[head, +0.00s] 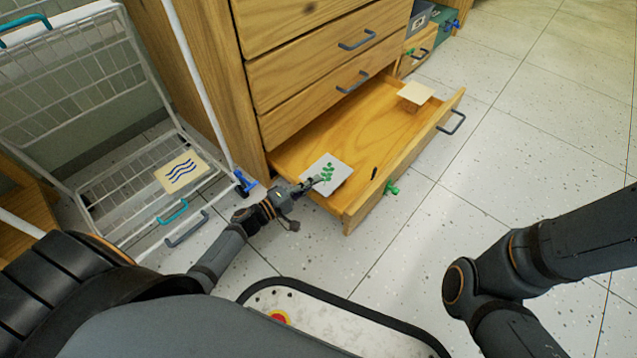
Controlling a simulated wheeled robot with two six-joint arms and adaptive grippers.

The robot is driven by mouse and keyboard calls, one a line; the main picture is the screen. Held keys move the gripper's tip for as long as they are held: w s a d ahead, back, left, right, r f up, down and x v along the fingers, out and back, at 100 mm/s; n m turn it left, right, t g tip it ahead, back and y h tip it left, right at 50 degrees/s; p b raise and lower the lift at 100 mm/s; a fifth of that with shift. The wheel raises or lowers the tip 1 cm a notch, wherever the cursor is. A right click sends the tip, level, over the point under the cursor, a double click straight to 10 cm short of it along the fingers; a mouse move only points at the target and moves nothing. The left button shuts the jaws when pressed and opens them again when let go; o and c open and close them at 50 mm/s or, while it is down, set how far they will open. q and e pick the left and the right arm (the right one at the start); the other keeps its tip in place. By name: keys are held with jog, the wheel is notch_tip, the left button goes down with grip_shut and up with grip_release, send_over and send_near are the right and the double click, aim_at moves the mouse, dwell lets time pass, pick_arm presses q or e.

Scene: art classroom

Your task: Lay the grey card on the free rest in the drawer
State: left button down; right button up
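The pale grey card (341,169) with a green leaf sprig is over the near left end of the open wooden drawer (340,145). My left gripper (318,180) reaches in from the left, its fingertips overlapping the card's left edge, and appears shut on it. I cannot tell whether the card touches anything below. No free rest shows; the card and gripper hide that part of the drawer. A cream card (415,91) lies on a small wooden rest (409,105) at the drawer's far end. My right gripper is out of view; only part of that arm shows at right.
A white wire cart (100,185) stands at left, holding a cream card with blue waves (181,171). The wooden cabinet (310,65) rises behind the drawer. A small dark item (374,173) and a green knob (391,188) are at the drawer's front. Floor at right is clear.

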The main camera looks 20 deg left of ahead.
pick_arm(q)
jog(key=shift+r, duration=0.1)
jog(key=shift+f, duration=0.25)
jog(key=c, duration=1.5)
grip_release()
jog(key=shift+r, duration=0.15)
jog(key=shift+r, duration=0.1)
